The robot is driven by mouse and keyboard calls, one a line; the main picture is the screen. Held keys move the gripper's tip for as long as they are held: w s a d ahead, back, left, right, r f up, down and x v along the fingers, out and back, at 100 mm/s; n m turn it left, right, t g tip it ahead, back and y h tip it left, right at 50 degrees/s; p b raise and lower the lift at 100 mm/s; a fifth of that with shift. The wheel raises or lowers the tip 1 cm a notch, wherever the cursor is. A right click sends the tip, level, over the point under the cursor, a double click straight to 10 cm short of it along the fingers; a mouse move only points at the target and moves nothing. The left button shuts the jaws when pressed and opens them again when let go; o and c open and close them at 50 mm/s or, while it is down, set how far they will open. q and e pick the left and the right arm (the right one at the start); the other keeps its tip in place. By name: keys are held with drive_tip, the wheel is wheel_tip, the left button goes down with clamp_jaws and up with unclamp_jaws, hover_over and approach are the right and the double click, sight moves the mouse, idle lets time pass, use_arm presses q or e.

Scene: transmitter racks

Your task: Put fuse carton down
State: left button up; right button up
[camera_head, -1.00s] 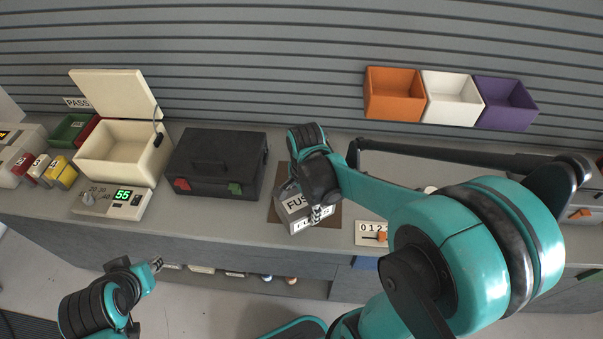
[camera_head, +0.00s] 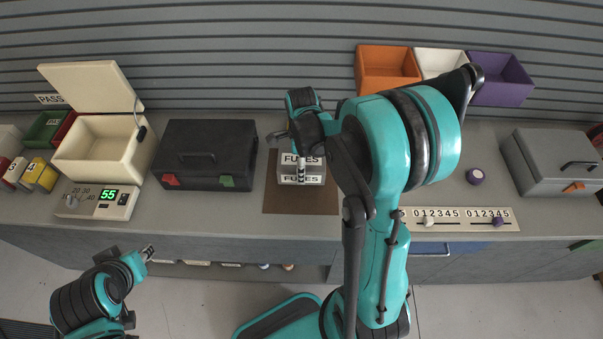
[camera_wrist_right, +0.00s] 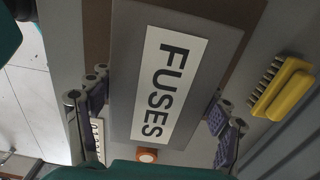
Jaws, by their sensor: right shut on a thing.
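The fuse carton (camera_head: 289,171) is a grey box with white FUSES labels. It is level and square over the brown mat (camera_head: 300,203) on the bench; I cannot tell whether its underside touches the mat. My right gripper (camera_head: 301,165) is shut on the carton from above. In the right wrist view the carton (camera_wrist_right: 222,38) sits between the two fingers of the gripper (camera_wrist_right: 155,112), its FUSES label facing the camera. My left gripper (camera_head: 148,254) is low at the left, in front of the bench and empty; its finger gap is too small to judge.
A black case (camera_head: 208,153) stands left of the mat, with a cream open box (camera_head: 95,153) and a display unit (camera_head: 98,201) beyond. Orange, white and purple bins hang behind.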

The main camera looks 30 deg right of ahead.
drive_tip(key=shift+w+d+f, duration=0.15)
drive_tip(key=shift+w+f, duration=0.1)
drive_tip(key=shift+f, duration=0.2)
wheel_tip(320, 180, down, 4)
drive_tip(key=shift+r+b, duration=0.25)
drive_tip(key=shift+b, duration=0.5)
drive_tip(key=shift+r, duration=0.1)
drive_tip(key=shift+s, duration=0.1)
drive_tip(key=o, duration=1.6)
drive_tip(key=shift+f, duration=0.2)
drive_tip(key=shift+r, duration=0.1)
